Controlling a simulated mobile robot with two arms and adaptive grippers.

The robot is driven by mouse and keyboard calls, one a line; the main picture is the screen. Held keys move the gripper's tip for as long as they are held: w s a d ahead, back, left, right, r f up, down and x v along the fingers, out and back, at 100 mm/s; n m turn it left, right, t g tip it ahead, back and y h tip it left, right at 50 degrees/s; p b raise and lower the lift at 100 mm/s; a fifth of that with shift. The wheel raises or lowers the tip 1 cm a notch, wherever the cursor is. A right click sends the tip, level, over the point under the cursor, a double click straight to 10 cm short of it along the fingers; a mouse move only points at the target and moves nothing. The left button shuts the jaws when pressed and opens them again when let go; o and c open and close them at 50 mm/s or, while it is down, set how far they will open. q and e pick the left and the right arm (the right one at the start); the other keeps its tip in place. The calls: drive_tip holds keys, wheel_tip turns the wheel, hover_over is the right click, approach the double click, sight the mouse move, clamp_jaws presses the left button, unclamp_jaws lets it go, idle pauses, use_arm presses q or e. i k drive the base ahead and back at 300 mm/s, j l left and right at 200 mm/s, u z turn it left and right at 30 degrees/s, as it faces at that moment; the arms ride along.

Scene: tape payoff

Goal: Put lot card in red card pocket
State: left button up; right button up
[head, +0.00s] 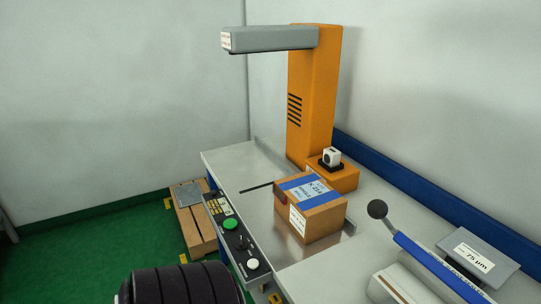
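I cannot make out a lot card for certain. Neither of my grippers is in view.
An orange column (315,90) with a grey overhead arm (270,39) stands behind the box. A control panel (236,236) lines the front edge. A ball-ended lever (378,209) and a grey "75 µm" block (478,257) are at right.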

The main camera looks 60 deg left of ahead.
sight(280, 197)
drive_tip(key=k+j, duration=0.1)
drive_tip(key=j, duration=0.45)
drive_tip(key=k+j, duration=0.15)
drive_tip(key=j, duration=0.4)
drive_tip(key=k+j, duration=0.1)
drive_tip(key=j, duration=0.45)
drive_tip(key=k+j, duration=0.15)
drive_tip(key=j, duration=0.4)
drive_tip(key=k+j, duration=0.1)
drive_tip(key=j, duration=0.5)
drive_tip(key=k+j, duration=0.15)
drive_tip(key=j, duration=0.4)
drive_tip(key=k+j, duration=0.1)
drive_tip(key=j, duration=0.45)
drive_tip(key=k+j, duration=0.15)
drive_tip(key=j, duration=0.4)
